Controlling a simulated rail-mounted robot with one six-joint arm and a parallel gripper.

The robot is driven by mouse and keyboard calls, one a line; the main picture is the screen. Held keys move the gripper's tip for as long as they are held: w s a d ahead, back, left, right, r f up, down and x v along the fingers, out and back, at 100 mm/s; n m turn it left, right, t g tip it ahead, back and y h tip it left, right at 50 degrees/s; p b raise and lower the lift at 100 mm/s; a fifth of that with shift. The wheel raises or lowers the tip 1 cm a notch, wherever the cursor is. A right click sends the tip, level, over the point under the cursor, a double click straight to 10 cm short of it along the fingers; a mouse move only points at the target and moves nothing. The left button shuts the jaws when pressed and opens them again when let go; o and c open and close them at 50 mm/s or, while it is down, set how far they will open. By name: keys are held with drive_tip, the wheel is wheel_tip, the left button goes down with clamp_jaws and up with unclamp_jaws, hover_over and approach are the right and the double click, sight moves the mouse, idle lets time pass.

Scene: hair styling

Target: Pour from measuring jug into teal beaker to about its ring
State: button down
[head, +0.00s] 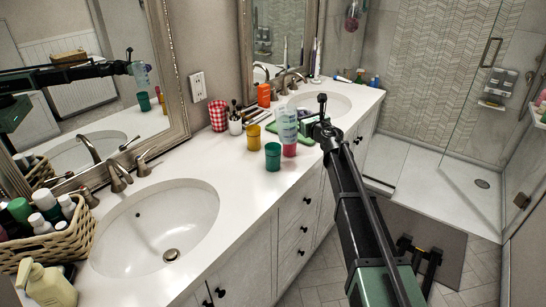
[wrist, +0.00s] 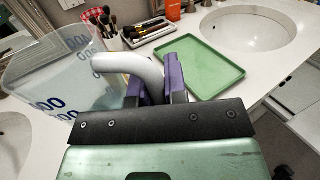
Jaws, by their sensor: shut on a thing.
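The measuring jug (head: 286,122) is clear with blue markings and is held up above the counter. In the wrist view the jug (wrist: 50,75) fills the left side, and its pale handle lies between my gripper's purple fingers (wrist: 158,80). My gripper (head: 309,128) is shut on this handle in the head view. The jug looks close to upright; its liquid level is unclear. The teal beaker (head: 272,157) stands on the counter, below and slightly left of the jug in the head view. I cannot make out its ring or contents. The wrist view does not show the beaker.
An amber cup (head: 253,138) stands left of the teal beaker, and a pink-red cup (head: 290,150) stands right of it, under the jug. A green tray (wrist: 205,66) and a brush holder (head: 235,124) are behind. The counter (head: 232,172) in front left is clear.

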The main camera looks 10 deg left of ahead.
sight(308, 111)
drive_tip(key=r+m+p, duration=0.1)
drive_tip(key=r+p, duration=0.2)
drive_tip(key=shift+a+r, duration=0.1)
drive_tip(key=shift+a, duration=0.1)
idle(0.5)
idle(0.3)
